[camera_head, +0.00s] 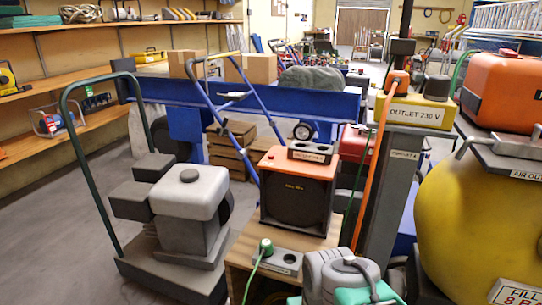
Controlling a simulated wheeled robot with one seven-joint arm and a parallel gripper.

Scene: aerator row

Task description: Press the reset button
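I cannot make out a button marked reset. A yellow box (415,109) labelled "OUTLET 230 V" sits on a grey post (386,195) right of centre. An orange plug (397,82) and a grey block (437,88) are on top of it. An orange-framed unit with a dark front (296,197) stands in the middle. A grey panel (310,153) with two dark round spots and a small unreadable label lies on top of it. A grey socket strip (278,259) with a green plug (266,246) lies in front. My gripper is not in view.
A yellow tank (465,235) labelled "AIR OUT" fills the right side. A grey machine (188,205) on a wheeled base with a green handle stands left. An orange cable (372,170) hangs beside the post. Bare floor (50,220) is at left, below the shelves (75,82).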

